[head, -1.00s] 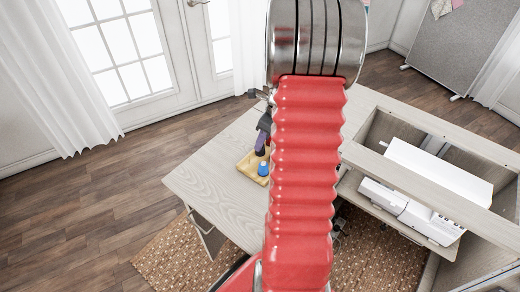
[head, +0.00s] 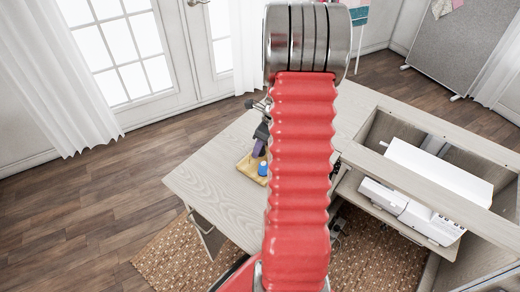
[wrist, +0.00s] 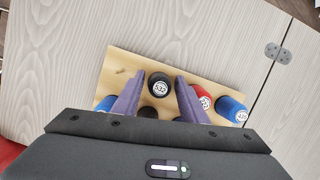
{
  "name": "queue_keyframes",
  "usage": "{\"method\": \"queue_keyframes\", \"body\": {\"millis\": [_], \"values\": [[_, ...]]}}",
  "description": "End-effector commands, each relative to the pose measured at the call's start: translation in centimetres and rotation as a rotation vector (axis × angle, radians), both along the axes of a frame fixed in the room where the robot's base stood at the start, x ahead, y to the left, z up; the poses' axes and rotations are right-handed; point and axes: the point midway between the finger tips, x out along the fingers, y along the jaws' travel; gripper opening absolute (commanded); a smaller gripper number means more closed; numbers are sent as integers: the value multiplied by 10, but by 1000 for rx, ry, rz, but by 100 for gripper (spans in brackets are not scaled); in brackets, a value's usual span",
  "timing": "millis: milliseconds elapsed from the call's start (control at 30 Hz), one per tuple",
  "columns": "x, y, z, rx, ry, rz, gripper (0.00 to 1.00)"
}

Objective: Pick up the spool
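Several spools stand on a light wooden board (wrist: 122,68) on the cabinet top. A black spool (wrist: 160,86) with a white label shows in the wrist view, between the two purple fingers of my gripper (wrist: 159,77). The fingers are open, with a visible gap on each side of the black spool. A red spool (wrist: 201,99) and a blue spool (wrist: 231,109) are to the right. Another blue spool (wrist: 106,104) and a second dark spool (wrist: 148,112) are partly hidden by my gripper. In the head view, my arm hides most of the board, and a blue spool (head: 263,168) shows beside it.
The pale wood cabinet top (head: 215,180) is clear left of the board. A metal hinge (wrist: 278,53) lies right of the board. A white sewing machine (head: 405,208) sits in the recess at the right. A patterned rug (head: 175,262) lies below.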

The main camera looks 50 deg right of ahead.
Motion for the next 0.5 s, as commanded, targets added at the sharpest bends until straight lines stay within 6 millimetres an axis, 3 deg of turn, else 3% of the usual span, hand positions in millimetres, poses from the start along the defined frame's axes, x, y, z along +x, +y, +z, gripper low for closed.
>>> {"method": "queue_keyframes", "body": {"millis": [400,500], "values": [[0,0,0,0,0,0,9],[0,0,0,0,0,0,8]]}}
